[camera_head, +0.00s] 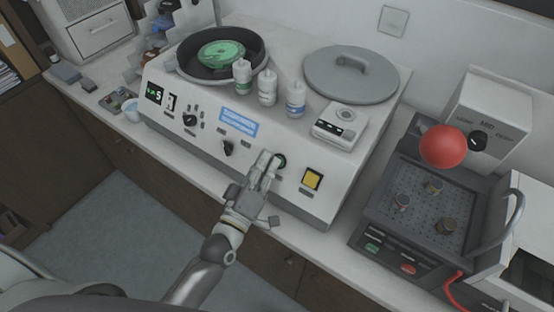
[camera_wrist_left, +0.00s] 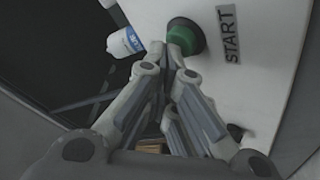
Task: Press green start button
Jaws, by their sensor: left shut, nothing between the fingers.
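The green start button (camera_head: 281,160) is on the sloped front panel of the white machine (camera_head: 215,150). In the left wrist view the round green button (camera_wrist_left: 183,38) has a dark rim, with a START label (camera_wrist_left: 229,35) beside it. My left gripper (camera_head: 266,158) is shut and empty, with its fingertips right at the button, just left of it in the head view. In the left wrist view its closed fingertips (camera_wrist_left: 171,58) overlap the near edge of the button; I cannot tell whether they touch it. My right gripper is in neither view.
Three small bottles (camera_head: 267,88) and a round grey lid (camera_head: 351,74) are on the machine top. A yellow square switch (camera_head: 312,179) lies right of the button.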

